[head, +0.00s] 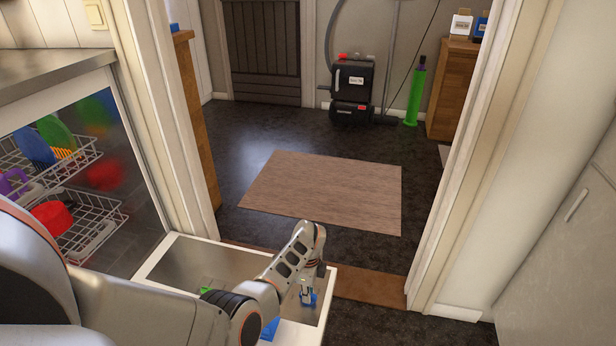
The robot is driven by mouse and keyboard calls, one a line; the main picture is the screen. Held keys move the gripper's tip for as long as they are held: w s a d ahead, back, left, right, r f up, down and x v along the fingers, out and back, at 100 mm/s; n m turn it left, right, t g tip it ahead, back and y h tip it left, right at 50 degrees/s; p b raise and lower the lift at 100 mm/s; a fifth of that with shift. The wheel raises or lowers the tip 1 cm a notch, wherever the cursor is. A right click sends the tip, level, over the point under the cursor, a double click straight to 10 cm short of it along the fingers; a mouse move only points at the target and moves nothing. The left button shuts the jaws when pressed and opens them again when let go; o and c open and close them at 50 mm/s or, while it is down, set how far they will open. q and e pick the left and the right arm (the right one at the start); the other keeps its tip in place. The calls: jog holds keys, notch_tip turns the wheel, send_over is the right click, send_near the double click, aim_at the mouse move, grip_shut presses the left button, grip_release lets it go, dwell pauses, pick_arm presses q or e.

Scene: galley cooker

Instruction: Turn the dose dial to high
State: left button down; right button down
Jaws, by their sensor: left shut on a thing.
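My left arm comes in from the left and reaches over an open white-rimmed compartment (165,262) at the bottom centre. My left gripper (308,291) points down near the right end of this compartment. It is small in the picture and partly hidden below my wrist. It is shut on a small blue part (309,299). I cannot tell whether this blue part is the dose dial, and no dial markings can be read. My right gripper is out of view.
Wire racks with coloured dishes (82,215) stand at the left. A doorway leads to a dark floor with a brown mat (325,190). A black machine (352,90) and a green cylinder (415,95) stand beyond. A pale door frame (480,150) bounds the right.

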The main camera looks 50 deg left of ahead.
pick_arm(q)
jog(key=m, duration=1.1)
jog(key=shift+m+p, duration=0.3)
jog(key=shift+p, duration=0.05)
jog(key=m, duration=0.4)
jog(key=shift+m+p, duration=0.3)
jog(key=shift+p, duration=0.05)
jog(key=m, duration=0.2)
jog(key=shift+r+m, duration=0.1)
jog(key=shift+m, duration=0.3)
jog(key=m+p, duration=0.1)
jog(key=m, duration=0.1)
jog(key=shift+m, duration=1.1)
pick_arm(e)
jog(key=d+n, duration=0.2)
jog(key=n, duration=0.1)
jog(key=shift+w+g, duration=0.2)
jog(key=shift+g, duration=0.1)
pick_arm(q)
jog(key=shift+m, duration=0.3)
